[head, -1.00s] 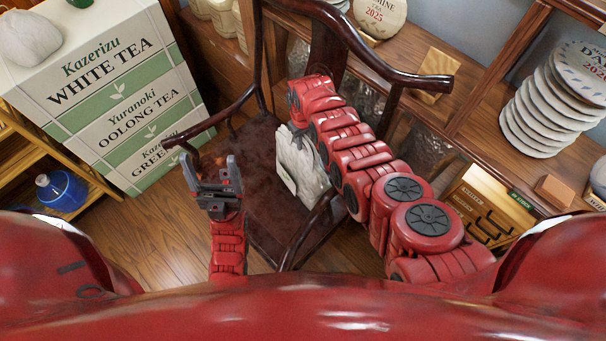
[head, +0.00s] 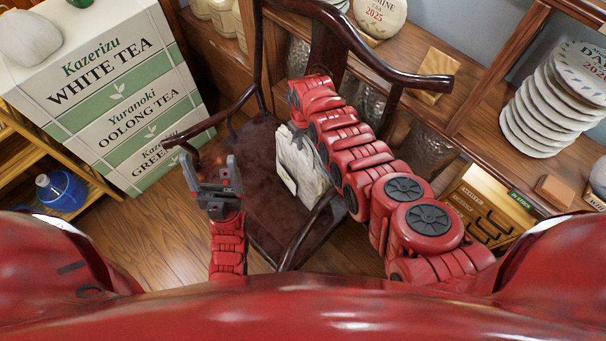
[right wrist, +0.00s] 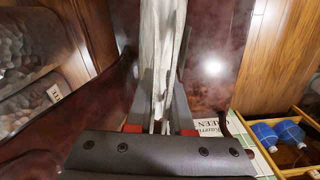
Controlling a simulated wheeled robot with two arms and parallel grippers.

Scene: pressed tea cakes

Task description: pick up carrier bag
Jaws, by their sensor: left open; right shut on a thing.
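The carrier bag (head: 299,172) is pale and crumpled and stands upright on the seat of a dark wooden chair (head: 248,165). In the right wrist view the right gripper (right wrist: 160,112) is shut on the bag (right wrist: 158,45), which runs up between the two fingers. My left gripper (head: 208,176) is open and empty, in front of the chair's left armrest and apart from the bag.
The chair's curved armrest and back rail (head: 345,40) surround my right arm. A tall tea box display (head: 105,95) stands at the left. Stacked round tea cakes (head: 556,98) stand on a shelf at the right. A blue bottle (head: 62,190) sits on the lower left shelf.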

